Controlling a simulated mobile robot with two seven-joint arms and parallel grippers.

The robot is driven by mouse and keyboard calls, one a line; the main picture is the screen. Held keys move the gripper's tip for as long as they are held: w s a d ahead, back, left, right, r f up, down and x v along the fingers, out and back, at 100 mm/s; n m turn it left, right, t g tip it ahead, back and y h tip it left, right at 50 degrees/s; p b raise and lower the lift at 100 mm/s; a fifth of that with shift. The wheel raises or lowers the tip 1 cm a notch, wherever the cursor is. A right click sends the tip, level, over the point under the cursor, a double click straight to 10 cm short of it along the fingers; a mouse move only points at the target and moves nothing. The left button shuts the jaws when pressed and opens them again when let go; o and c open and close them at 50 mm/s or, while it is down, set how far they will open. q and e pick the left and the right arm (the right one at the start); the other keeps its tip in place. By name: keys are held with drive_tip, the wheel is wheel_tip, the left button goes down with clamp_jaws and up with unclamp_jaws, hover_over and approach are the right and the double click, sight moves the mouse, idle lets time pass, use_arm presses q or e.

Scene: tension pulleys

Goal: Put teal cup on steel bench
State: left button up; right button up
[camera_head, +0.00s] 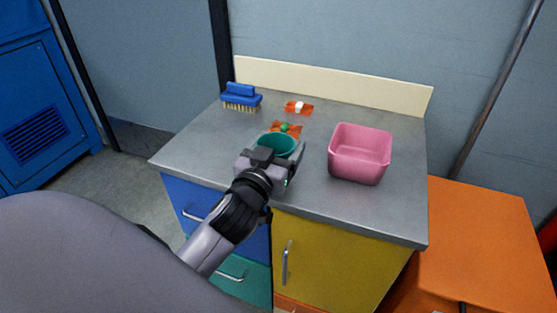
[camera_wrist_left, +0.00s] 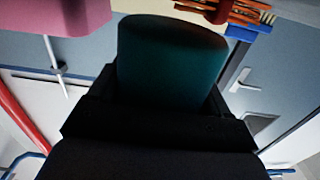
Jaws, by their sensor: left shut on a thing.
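The teal cup (camera_head: 278,142) is in my left gripper (camera_head: 276,156), which is shut on it, over the front middle of the grey steel bench (camera_head: 205,148). The cup's open top shows in the head view, and the gripper hides its lower part. In the left wrist view the teal cup (camera_wrist_left: 172,62) sits between the two dark fingers. I cannot tell whether its base touches the bench top. My right gripper is not in view.
A pink bin (camera_head: 358,155) stands right of the cup. A blue brush (camera_head: 241,96) lies at the back left. Two orange items, one with a white part (camera_head: 298,107) and one with a green part (camera_head: 285,128), lie behind the cup. The bench's left front is clear.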

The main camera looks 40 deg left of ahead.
use_arm(q)
drive_tip(key=shift+f+b, duration=0.45)
drive_tip(key=shift+f, duration=1.05)
drive_tip(key=o, duration=1)
